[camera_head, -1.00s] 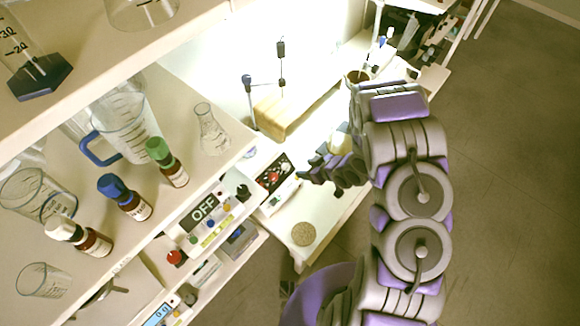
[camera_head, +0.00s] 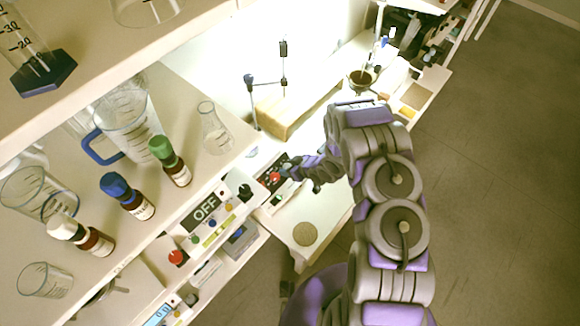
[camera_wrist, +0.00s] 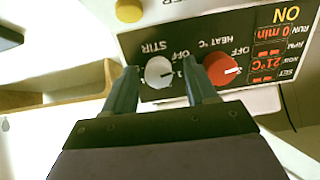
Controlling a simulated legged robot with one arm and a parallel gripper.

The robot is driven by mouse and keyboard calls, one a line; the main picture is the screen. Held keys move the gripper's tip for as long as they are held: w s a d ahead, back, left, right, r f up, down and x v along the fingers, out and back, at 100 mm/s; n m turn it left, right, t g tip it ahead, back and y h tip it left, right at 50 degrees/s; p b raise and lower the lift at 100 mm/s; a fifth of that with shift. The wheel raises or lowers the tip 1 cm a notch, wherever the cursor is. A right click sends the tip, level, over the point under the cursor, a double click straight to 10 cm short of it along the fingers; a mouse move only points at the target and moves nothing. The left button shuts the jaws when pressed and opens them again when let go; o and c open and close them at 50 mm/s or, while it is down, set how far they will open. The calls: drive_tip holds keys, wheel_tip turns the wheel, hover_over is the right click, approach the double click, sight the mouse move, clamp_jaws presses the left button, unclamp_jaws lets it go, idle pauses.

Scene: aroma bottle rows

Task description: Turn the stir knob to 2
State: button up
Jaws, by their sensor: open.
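The stir knob (camera_wrist: 159,72) is a white-grey round knob on a black control panel (camera_wrist: 200,45), labelled STIR upside down in the wrist view. My gripper (camera_wrist: 163,78) is open, its two fingers on either side of the stir knob with gaps visible. Whether the fingertips touch the panel is unclear. The red heat knob (camera_wrist: 222,70) is just right of the right finger. The panel's display reads 21°C and 0 min, with ON above. In the head view my gripper (camera_head: 287,170) is at the panel (camera_head: 270,178), covering part of it, and the stir knob cannot be made out.
A yellow round button (camera_wrist: 129,10) is on the white housing. In the head view, a shelf at the left holds bottles (camera_head: 126,196) and glassware. An OFF panel (camera_head: 205,210) stands left of the device. A round cork-coloured disc (camera_head: 305,234) lies on the bench.

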drive_tip(key=shift+d, duration=0.15)
drive_tip(key=c, duration=1.1)
drive_tip(key=shift+o, duration=0.2)
